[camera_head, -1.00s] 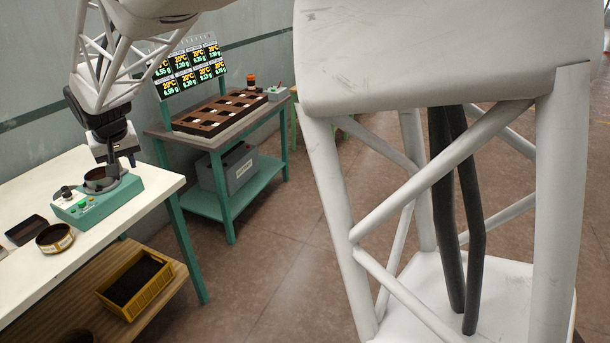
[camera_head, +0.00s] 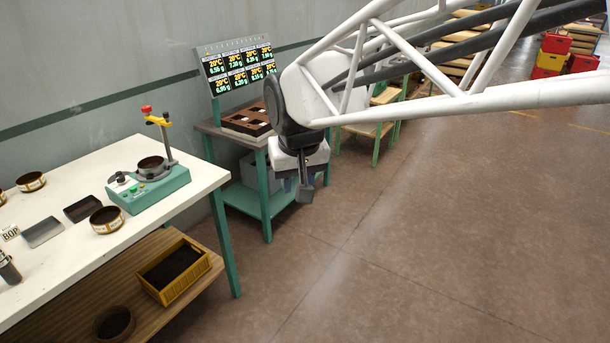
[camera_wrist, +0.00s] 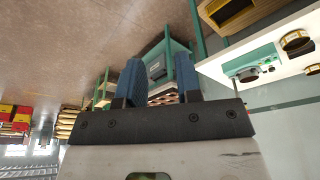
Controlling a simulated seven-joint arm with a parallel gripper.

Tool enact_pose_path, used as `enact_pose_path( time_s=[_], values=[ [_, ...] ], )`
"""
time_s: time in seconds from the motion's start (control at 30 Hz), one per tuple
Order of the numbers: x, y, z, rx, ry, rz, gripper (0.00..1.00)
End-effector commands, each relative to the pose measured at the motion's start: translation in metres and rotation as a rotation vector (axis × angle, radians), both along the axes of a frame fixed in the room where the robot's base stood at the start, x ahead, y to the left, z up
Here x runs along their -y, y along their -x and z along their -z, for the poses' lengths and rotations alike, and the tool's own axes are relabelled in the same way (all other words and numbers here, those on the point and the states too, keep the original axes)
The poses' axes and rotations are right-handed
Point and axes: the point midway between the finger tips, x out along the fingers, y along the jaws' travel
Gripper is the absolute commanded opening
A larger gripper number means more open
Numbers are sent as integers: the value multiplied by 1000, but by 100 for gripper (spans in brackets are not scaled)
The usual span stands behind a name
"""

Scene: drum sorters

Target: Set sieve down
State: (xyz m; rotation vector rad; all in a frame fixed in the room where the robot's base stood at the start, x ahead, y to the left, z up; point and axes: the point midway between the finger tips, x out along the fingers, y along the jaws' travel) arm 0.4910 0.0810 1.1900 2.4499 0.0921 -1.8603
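A round dark sieve (camera_head: 152,165) with a metal rim sits on the green shaker machine (camera_head: 158,189) on the white table. A clamp post with a yellow arm and red knob stands behind it. Two similar sieves with labelled brass-coloured rims rest on the table: one in front of the shaker (camera_head: 106,219), one farther left (camera_head: 31,181). My gripper (camera_head: 305,190) hangs in the air right of the white table, apart from every sieve. In the wrist view my gripper's blue fingers (camera_wrist: 158,78) are spread with nothing between them. The shaker (camera_wrist: 251,62) shows there at the right.
A dark tray (camera_head: 82,208) and a grey tray (camera_head: 43,232) lie on the white table (camera_head: 150,232). A yellow crate (camera_head: 178,262) stands on its lower shelf. A teal workbench (camera_head: 265,205) under a display board (camera_head: 237,70) is behind my gripper. Floor to the right is open.

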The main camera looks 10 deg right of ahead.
Motion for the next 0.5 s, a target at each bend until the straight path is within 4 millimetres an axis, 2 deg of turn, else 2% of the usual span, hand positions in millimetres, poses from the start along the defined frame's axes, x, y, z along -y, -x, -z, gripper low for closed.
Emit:
enact_pose_path(
  time_s=[0.03,0.2,0.5],
  values=[
    [11,15,1,0,-1,11,32],
    [38,61,11,-13,-2,40,32],
    [73,138,35,-29,-6,86,32]
  ],
)
